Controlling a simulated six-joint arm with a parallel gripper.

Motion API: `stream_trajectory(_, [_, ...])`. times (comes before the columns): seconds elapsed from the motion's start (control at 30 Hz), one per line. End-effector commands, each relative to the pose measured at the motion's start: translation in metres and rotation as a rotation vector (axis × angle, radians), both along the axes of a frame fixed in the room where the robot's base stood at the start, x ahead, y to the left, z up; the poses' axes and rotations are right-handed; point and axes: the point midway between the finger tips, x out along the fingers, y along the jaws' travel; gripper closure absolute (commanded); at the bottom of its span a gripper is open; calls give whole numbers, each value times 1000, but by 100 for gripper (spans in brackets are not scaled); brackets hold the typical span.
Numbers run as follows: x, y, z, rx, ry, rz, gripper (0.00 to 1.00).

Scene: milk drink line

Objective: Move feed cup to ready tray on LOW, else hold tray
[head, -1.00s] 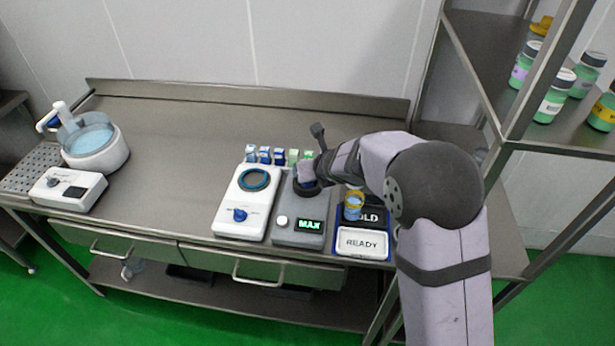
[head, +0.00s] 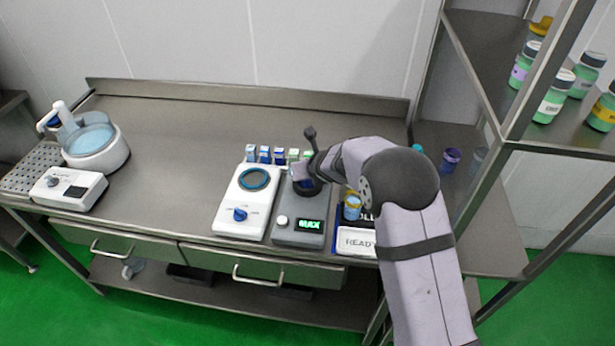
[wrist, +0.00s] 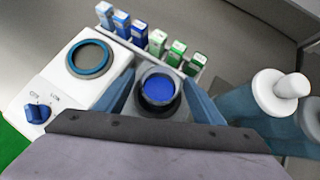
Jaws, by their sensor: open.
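A cup with a blue inside (wrist: 158,88) sits on the dark round seat of a grey unit (head: 299,231), whose green display reads MAX. My gripper (wrist: 160,92) is open, with its blue fingers on either side of this cup. In the head view my gripper (head: 305,180) is over the back of the grey unit and mostly covers the cup. An orange-rimmed cup with blue inside (head: 352,207) stands on the dark HOLD tray (head: 370,217), which my arm partly hides. The white READY tray (head: 354,249) is in front, with no cup on its visible part.
A white unit (head: 231,222) with a blue ring and knob stands left of the grey unit. Several small blue and green cartons (head: 265,155) stand behind. A white basin (head: 95,145) is far left; the bench between is clear.

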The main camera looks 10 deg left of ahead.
Motion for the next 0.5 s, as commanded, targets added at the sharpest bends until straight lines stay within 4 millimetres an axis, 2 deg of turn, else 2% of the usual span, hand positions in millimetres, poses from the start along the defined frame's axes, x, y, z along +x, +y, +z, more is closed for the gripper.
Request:
stream_trajectory(0.33, [3, 1, -3, 0, -1, 0, 38])
stream_trajectory(0.5, [3, 1, -3, 0, -1, 0, 78])
